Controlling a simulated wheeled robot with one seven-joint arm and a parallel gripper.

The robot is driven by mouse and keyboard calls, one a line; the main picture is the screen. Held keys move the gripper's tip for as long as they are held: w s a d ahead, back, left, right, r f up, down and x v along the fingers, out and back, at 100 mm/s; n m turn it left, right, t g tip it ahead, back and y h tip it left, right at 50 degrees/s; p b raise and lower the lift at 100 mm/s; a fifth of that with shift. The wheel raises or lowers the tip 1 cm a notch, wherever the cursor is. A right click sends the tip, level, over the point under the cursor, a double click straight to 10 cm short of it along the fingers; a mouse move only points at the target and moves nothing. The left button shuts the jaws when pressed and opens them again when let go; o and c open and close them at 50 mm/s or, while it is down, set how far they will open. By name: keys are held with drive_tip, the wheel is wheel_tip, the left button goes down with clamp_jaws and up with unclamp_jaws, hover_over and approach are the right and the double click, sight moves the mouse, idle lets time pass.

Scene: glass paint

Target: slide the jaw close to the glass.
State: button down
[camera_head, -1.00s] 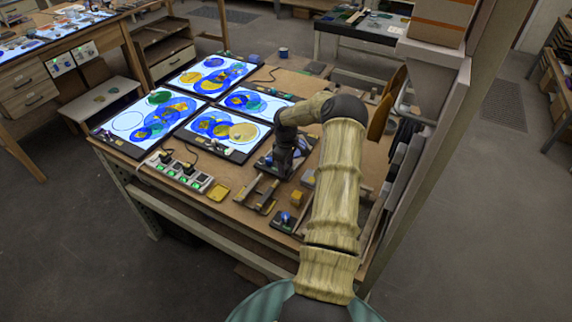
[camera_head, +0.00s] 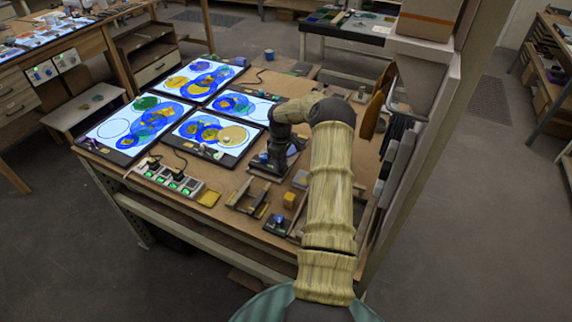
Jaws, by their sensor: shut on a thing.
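My gripper (camera_head: 279,160) is down at a dark fixture (camera_head: 260,166) on the wooden bench, to the right of the front light panel. My gripper is shut on a part of this fixture that looks to be the jaw. The fingertips and the jaw are small and mostly hidden behind my wrist. I cannot tell how wide the gap between jaw and glass is. The glass in the fixture is not clear from here.
Several lit panels (camera_head: 218,138) with blue and yellow discs cover the bench's left. A power strip (camera_head: 170,180), yellow pad (camera_head: 208,198), wooden holder (camera_head: 247,198), yellow block (camera_head: 289,200) and small blue-topped device (camera_head: 278,222) stand in front. Grey racks (camera_head: 386,170) line the right edge.

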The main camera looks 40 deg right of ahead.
drive_tip(key=c, duration=1.1)
unclamp_jaws()
drive_tip(key=shift+r, duration=0.1)
wheel_tip(320, 180, up, 17)
drive_tip(key=b, duration=0.3)
drive_tip(key=shift+r, duration=0.15)
